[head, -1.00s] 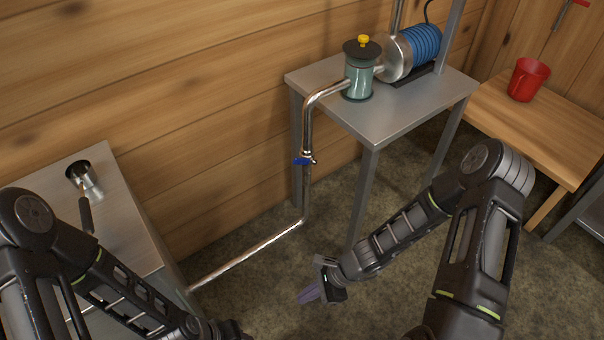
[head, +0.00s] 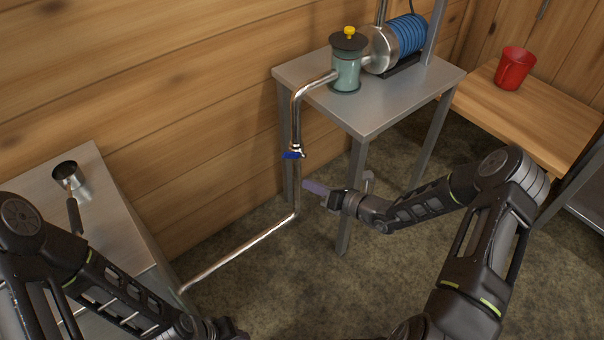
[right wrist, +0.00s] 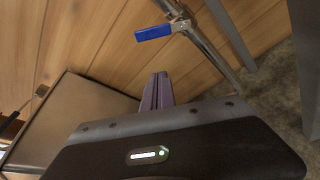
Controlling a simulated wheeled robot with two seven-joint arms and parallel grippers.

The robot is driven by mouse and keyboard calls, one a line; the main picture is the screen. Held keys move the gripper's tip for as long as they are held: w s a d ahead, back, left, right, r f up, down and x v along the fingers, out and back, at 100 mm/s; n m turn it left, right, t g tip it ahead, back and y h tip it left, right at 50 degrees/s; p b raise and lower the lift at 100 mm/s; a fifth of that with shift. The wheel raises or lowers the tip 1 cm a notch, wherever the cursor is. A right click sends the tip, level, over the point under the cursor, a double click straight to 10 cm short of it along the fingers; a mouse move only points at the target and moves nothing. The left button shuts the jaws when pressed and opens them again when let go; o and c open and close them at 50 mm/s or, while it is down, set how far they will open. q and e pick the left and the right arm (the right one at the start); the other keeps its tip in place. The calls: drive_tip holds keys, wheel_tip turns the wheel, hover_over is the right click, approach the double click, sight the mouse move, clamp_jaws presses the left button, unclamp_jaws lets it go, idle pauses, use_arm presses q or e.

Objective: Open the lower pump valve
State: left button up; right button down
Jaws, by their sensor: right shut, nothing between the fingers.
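The lower pump valve has a blue handle (head: 292,155) on the vertical metal pipe (head: 297,185) below the pump table. The handle sticks out sideways to the left of the pipe. In the right wrist view the blue handle (right wrist: 153,33) lies crosswise to the pipe (right wrist: 210,50), beyond the fingertips. My right gripper (head: 313,187) is shut and empty, just right of the pipe and a little lower than the handle in the head view, apart from it. Its purple fingers (right wrist: 156,90) are together in the right wrist view. My left arm is at lower left; its gripper is not clearly visible.
A metal table (head: 375,105) carries a glass-bodied filter (head: 346,72) with a yellow knob and a pump with blue windings (head: 405,36). A table leg (head: 352,195) stands close behind my right gripper.

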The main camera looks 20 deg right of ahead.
sight(292, 154)
drive_tip(key=b+x, duration=0.2)
drive_tip(key=x, duration=0.8)
use_arm(q)
drive_tip(key=shift+f+p, duration=0.5)
use_arm(e)
drive_tip(key=shift+w+d+r, duration=0.15)
drive_tip(key=shift+d+r, duration=0.4)
drive_tip(key=shift+r, duration=0.3)
drive_tip(key=shift+w+d+r, duration=0.1)
drive_tip(key=shift+d+r, duration=0.45)
drive_tip(key=shift+r, duration=0.3)
